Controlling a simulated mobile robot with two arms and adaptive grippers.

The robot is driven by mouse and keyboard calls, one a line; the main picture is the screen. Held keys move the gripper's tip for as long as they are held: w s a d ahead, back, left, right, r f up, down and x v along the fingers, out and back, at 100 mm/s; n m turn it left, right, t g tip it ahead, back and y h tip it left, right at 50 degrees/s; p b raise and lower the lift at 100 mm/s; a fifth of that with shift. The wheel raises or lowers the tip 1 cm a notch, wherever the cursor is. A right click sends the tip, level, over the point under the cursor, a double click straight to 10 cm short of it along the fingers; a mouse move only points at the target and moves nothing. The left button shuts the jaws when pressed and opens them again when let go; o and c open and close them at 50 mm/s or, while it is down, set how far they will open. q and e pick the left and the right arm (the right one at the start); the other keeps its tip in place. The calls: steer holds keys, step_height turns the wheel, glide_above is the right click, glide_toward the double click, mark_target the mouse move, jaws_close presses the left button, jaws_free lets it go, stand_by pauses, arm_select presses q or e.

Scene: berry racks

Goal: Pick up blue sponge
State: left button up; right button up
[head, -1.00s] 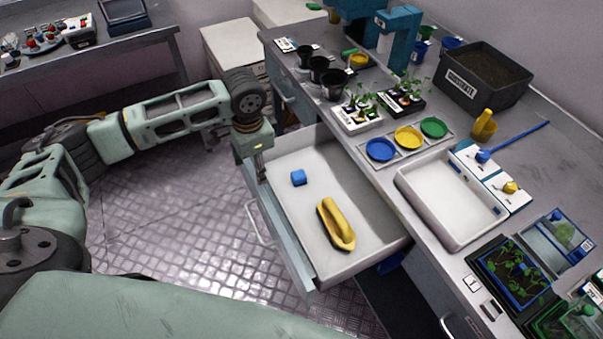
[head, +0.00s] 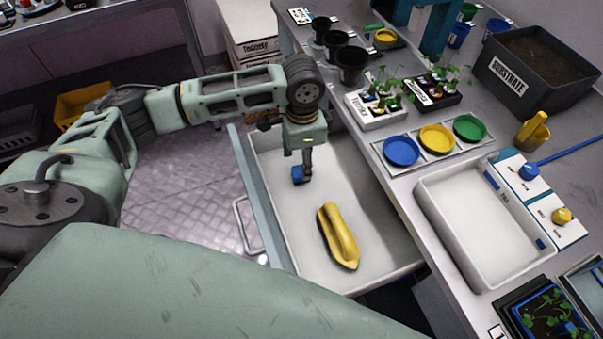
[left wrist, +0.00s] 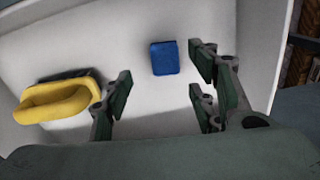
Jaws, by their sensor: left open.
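The blue sponge (head: 298,174) lies in the open white drawer (head: 375,255), near its far left part. It also shows in the left wrist view (left wrist: 165,58), lying on the drawer floor ahead of the fingers. My left gripper (head: 306,172) points down over the drawer, close to the sponge, and hides part of it in the head view. In the left wrist view the left gripper (left wrist: 160,103) is open and empty, its fingers spread, and the sponge lies beyond the gap between them. My right gripper is not in view.
The drawer's walls surround both things. The counter to the right holds a white tray (head: 432,222), colored dishes (head: 437,139), plant pots and a substrate box (head: 535,72).

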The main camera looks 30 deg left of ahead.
mark_target(301, 171)
arm_select(q)
steer(key=f, duration=0.5)
steer(key=shift+w+a+f, duration=0.2)
steer(key=shift+a+f, duration=0.05)
steer(key=shift+a, duration=0.1)
steer(key=shift+f, duration=0.25)
steer(key=shift+c, duration=0.4)
steer(key=c, duration=0.8)
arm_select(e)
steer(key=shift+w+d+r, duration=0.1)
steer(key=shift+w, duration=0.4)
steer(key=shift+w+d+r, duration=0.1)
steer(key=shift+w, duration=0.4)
